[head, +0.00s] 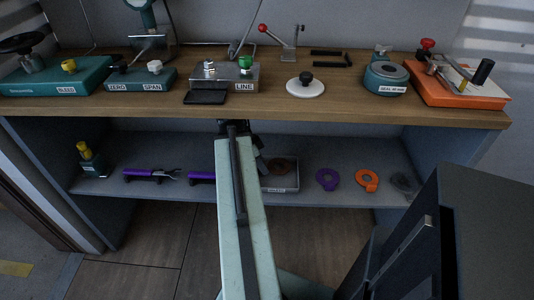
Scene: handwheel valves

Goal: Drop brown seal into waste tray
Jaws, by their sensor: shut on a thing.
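My gripper (263,163) is at the shelf below the bench, partly hidden behind my pale green arm, so its fingertips are hard to make out. It is shut on the brown seal (283,165), a dark brown round piece just right of it. The seal shows over the inside of the waste tray (281,189), a shallow grey tray with a label on its front. I cannot tell whether the seal touches the tray floor. The left part of the tray is hidden by my arm.
On the shelf are purple-handled tools (152,174), a purple ring (327,179) and an orange ring (367,180). A small yellow-knobbed valve (88,158) stands at the left. The wooden bench top (331,112) overhangs the shelf and carries several valve fixtures.

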